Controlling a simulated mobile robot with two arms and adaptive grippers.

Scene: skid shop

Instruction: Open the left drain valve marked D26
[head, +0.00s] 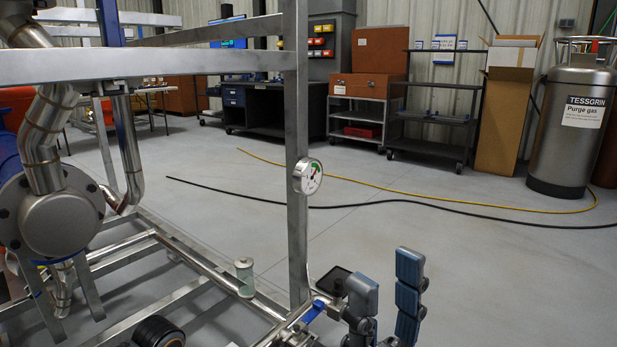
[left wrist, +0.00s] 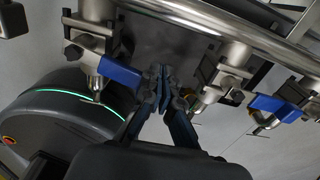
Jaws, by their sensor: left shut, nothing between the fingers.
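In the left wrist view, two drain valves with blue levers hang from a steel pipe. One blue lever (left wrist: 118,72) is at left, the other blue lever (left wrist: 275,106) at right. No D26 mark is readable. My left gripper (left wrist: 160,88) is shut and empty between them, its fingertips close to the free end of the left lever; I cannot tell whether they touch. In the head view, one blue lever (head: 314,311) shows low on the skid. My right gripper (head: 386,285) is open and empty to its right. My left gripper does not show clearly there.
The steel skid frame (head: 298,240) has an upright post with a gauge (head: 307,176). Large pipework (head: 62,225) fills the left side. A yellow hose (head: 470,202) and a black hose (head: 390,202) cross the open floor. A purge gas cylinder (head: 573,130) stands at the far right.

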